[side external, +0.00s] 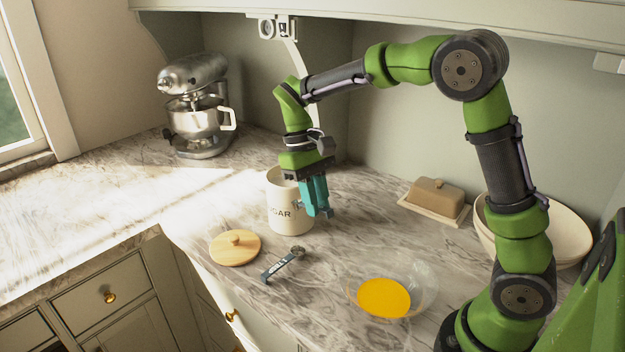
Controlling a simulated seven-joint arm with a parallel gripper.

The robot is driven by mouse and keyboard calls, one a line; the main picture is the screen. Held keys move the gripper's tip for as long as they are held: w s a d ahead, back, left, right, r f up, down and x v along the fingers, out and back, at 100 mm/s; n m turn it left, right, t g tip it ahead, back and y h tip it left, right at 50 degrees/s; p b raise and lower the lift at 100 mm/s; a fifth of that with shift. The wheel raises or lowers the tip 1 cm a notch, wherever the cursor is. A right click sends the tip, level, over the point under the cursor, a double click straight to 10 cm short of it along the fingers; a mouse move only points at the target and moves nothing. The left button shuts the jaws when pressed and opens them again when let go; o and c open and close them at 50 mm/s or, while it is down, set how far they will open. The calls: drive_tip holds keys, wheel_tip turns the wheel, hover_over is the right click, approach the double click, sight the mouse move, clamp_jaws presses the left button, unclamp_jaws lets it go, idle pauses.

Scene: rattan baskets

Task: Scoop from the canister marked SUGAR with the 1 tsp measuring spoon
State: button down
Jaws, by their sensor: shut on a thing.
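The white canister (281,220) stands upright and open on the counter. Another dark measuring spoon (283,265) lies on the counter in front of the canister. Its marking is too small to read surely. The round wooden lid (235,248) lies beside it.
A clear glass bowl (427,287) with yellow-orange contents stands at front right. A butter dish (436,196) and a large cream bowl (565,232) are behind it. A stand mixer (199,108) stands at back left. The marble counter (120,195) is clear at left.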

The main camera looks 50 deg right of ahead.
drive_tip(key=w+d+r+m+t+y, duration=0.4)
drive_tip(key=w+m, duration=0.5)
drive_tip(key=m, duration=0.2)
drive_tip(key=w+d+r+m+t+y, duration=0.3)
drive_tip(key=w+d+r+m+t, duration=0.1)
drive_tip(key=w+m, duration=0.6)
drive_tip(key=shift+m, duration=0.5)
drive_tip(key=shift+s+a+f, duration=0.1)
drive_tip(key=shift+s+f, duration=0.1)
drive_tip(key=shift+f, duration=1.6)
drive_tip(key=shift+s+a+f, duration=0.1)
drive_tip(key=shift+s+f, duration=0.1)
drive_tip(key=shift+f, duration=1.65)
drive_tip(key=shift+s+f, duration=0.2)
drive_tip(key=shift+f, duration=1.6)
drive_tip(key=shift+w+a, duration=0.25)
drive_tip(key=shift+a, duration=0.1)
drive_tip(key=shift+s+d, duration=0.2)
drive_tip(key=shift+d, duration=0.15)
drive_tip(key=shift+w+a+g+h, duration=0.25)
drive_tip(key=shift+a+h, duration=0.2)
drive_tip(key=shift+h, duration=0.35)
drive_tip(key=shift+d+r, duration=0.15)
drive_tip(key=shift+r, duration=0.05)
wheel_tip(320, 180, up, 4)
drive_tip(key=g+h, duration=0.3)
drive_tip(key=h, duration=0.2)
hover_over(267, 180)
drive_tip(key=shift+w+d+r, duration=0.2)
